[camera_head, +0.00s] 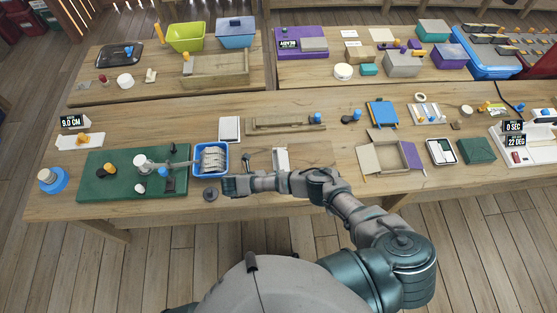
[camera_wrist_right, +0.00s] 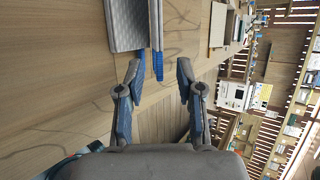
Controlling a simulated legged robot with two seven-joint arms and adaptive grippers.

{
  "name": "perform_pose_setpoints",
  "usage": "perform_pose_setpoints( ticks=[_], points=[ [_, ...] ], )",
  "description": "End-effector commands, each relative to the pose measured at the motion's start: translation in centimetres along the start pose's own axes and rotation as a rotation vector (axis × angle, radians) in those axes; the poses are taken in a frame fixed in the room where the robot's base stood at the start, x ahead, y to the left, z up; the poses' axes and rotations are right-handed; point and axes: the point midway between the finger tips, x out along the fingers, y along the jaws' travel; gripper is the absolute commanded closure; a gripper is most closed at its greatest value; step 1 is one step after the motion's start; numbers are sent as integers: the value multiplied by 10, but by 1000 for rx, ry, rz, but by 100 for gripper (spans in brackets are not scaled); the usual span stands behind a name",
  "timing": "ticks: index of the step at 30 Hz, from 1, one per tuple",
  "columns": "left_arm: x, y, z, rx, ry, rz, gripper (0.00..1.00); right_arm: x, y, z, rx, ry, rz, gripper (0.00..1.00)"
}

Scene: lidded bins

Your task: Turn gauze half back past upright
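A blue bin (camera_head: 196,166) stands at the right end of the green mat, with pale ribbed pieces (camera_head: 212,158) inside. I cannot tell which part is the gauze half. My right gripper (camera_head: 229,187) is just right of and in front of the bin. My left gripper is not in view.
The green mat (camera_head: 100,192) holds several small parts. An open cardboard box (camera_head: 383,158) is farther right.

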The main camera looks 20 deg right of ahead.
Motion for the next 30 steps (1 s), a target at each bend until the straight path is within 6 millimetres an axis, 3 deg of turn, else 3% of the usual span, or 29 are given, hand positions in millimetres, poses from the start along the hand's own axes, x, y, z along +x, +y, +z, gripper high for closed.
perform_pose_setpoints(
  ticks=[9,20,30],
  points=[
    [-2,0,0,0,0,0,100,-3,0,0,0,0,1,62],
    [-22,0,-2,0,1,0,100,-35,-2,1,0,0,0,62],
    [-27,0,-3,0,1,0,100,-35,-3,0,7,0,23,62]
  ],
)
